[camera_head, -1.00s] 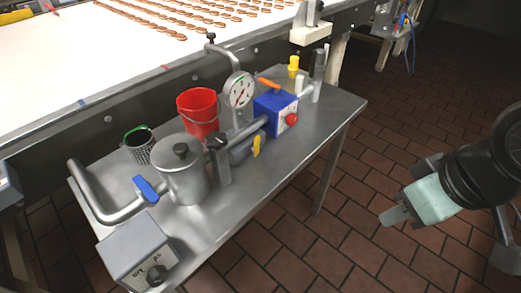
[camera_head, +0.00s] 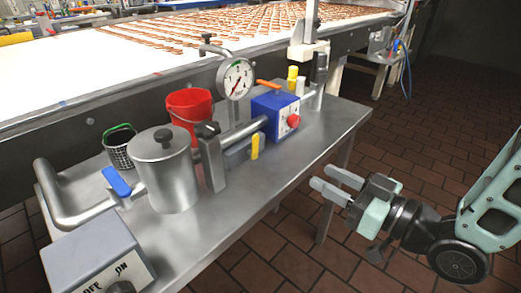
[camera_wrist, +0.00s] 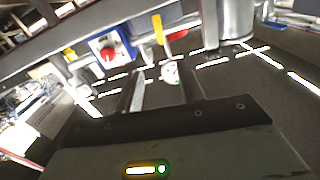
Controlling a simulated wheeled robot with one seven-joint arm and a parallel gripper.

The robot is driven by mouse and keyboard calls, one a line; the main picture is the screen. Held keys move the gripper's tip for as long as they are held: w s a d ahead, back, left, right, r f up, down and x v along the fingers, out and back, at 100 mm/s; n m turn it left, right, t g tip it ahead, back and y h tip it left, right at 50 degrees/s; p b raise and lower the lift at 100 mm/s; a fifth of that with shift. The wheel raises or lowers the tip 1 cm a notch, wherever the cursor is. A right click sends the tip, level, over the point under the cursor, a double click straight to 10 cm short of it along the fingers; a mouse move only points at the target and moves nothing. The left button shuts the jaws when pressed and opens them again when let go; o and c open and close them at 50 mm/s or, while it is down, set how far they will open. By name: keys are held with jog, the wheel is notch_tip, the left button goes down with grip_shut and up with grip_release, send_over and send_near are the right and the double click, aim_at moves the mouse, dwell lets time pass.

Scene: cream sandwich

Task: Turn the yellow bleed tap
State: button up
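The yellow bleed tap (camera_head: 255,146) is a small upright lever on the metal pipework at the bench's front edge, left of the blue box. It also shows in the wrist view as a yellow lever (camera_wrist: 157,28) near the top. My gripper (camera_head: 322,178) is to the right of the tap and nearer the camera, off the bench's front edge. Its two pale fingers are apart with nothing between them. They point left towards the bench and do not touch the tap.
A blue box (camera_head: 267,105) with a red knob (camera_head: 293,121) stands right of the tap. A steel pot (camera_head: 166,180), a gauge (camera_head: 235,78), a red bucket (camera_head: 188,104) and a grey switch box (camera_head: 92,250) are also on the steel bench (camera_head: 239,203). The floor in front is clear.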

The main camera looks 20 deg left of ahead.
aim_at(257, 141)
jog(key=x, duration=1.7)
jog(key=shift+w+a+r+p, duration=0.1)
jog(key=shift+a+p, duration=0.05)
jog(key=shift+p, duration=0.25)
grip_shut()
